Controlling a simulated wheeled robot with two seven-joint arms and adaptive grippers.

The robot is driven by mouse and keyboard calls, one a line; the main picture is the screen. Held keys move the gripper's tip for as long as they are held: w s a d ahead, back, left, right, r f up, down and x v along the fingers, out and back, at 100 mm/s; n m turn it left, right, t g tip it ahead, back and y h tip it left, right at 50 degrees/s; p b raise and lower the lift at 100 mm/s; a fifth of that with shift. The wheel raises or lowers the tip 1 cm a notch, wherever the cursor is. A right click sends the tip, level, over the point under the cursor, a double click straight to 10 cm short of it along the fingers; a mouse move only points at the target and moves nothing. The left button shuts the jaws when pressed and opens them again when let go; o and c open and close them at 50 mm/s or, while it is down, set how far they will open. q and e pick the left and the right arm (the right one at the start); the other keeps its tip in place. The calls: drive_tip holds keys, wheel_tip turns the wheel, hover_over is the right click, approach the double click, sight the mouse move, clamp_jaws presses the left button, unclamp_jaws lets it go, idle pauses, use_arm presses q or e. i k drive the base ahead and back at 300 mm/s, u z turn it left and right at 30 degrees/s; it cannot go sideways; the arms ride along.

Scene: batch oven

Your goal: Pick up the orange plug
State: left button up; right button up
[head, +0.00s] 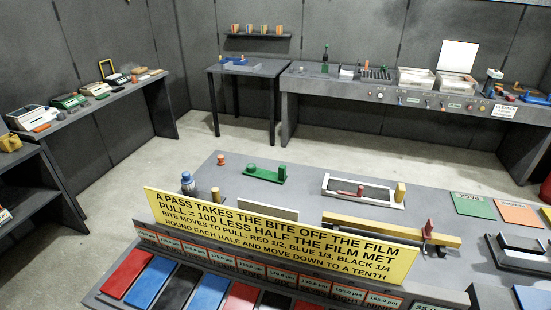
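A small orange plug-like piece (221,160) stands upright on the near grey table (320,215), at its far left part. Nothing touches it. A blue-topped metal piece (188,184) stands to its left and nearer, and a green piece with a short post (265,174) lies to its right. Neither of my grippers can be made out in the head view. A dark shape at the right edge is cut off, and I cannot tell what it is.
A yellow sign (280,235) stands along the near table's front, above colored cards. A white-framed tray (363,190) and a yellow bar (390,228) lie farther right. Benches with equipment line the walls. Open floor (195,150) lies between them and the near table.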

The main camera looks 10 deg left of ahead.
sight(220, 157)
drive_tip(key=z, duration=0.7)
drive_tip(key=k, duration=0.65)
drive_tip(key=u, duration=3.25)
drive_tip(key=i, duration=3.7)
drive_tip(key=z, duration=2.75)
drive_tip(key=i, duration=0.8)
drive_tip(key=u, duration=0.05)
